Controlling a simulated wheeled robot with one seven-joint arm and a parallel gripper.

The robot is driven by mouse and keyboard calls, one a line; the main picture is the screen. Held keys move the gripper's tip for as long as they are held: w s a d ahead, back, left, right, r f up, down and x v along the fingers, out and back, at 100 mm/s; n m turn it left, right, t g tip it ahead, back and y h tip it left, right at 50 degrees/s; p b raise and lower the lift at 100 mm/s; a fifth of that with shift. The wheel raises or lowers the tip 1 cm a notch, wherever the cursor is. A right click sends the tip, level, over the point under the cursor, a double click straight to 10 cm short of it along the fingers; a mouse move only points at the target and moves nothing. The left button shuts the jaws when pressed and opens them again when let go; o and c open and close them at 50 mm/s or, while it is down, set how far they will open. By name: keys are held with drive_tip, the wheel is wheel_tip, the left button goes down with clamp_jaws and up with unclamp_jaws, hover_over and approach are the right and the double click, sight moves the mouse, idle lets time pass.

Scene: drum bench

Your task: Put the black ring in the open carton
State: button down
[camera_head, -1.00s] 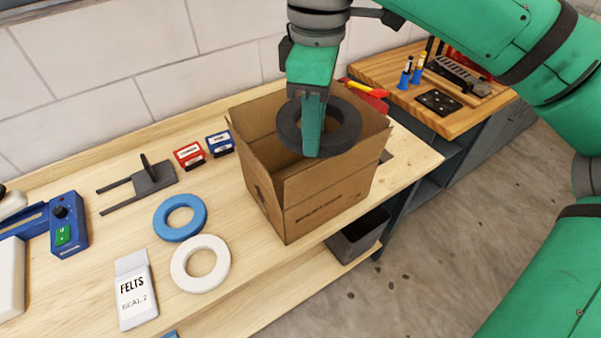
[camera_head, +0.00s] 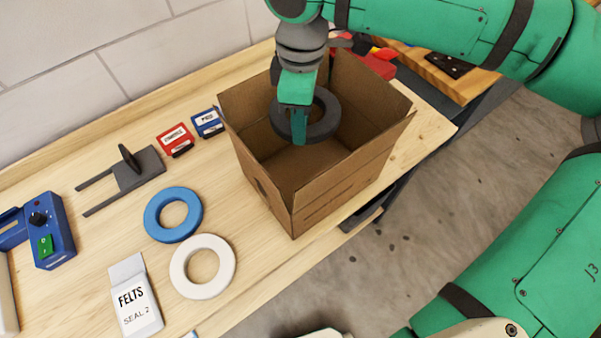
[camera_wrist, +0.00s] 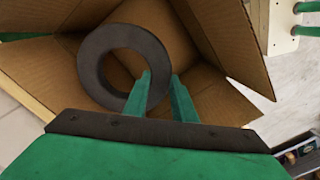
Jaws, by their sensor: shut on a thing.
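The black ring (camera_head: 325,122) is in my gripper (camera_head: 299,138), which is shut on one side of its band. The ring is inside the mouth of the open carton (camera_head: 345,190), above the carton's floor. In the wrist view the ring (camera_wrist: 95,68) hangs between the carton's cardboard walls (camera_wrist: 235,45), with my gripper's two fingers (camera_wrist: 160,88) at its right edge. The carton stands upright on the bench with its flaps spread open. Whether the ring touches a wall cannot be told.
A blue ring (camera_head: 173,214) and a white ring (camera_head: 203,266) lie left of the carton. Red (camera_head: 175,140) and blue (camera_head: 208,122) small boxes stand behind them. A felts packet (camera_head: 135,298) lies at the front. The bench edge is close to the carton's right.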

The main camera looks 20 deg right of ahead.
wheel_tip(320, 180, down, 20)
drive_tip(key=shift+f, duration=0.25)
idle(0.3)
drive_tip(key=shift+f, duration=0.15)
drive_tip(key=c, duration=1.5)
unclamp_jaws()
drive_tip(key=shift+o, duration=0.2)
wheel_tip(320, 180, up, 12)
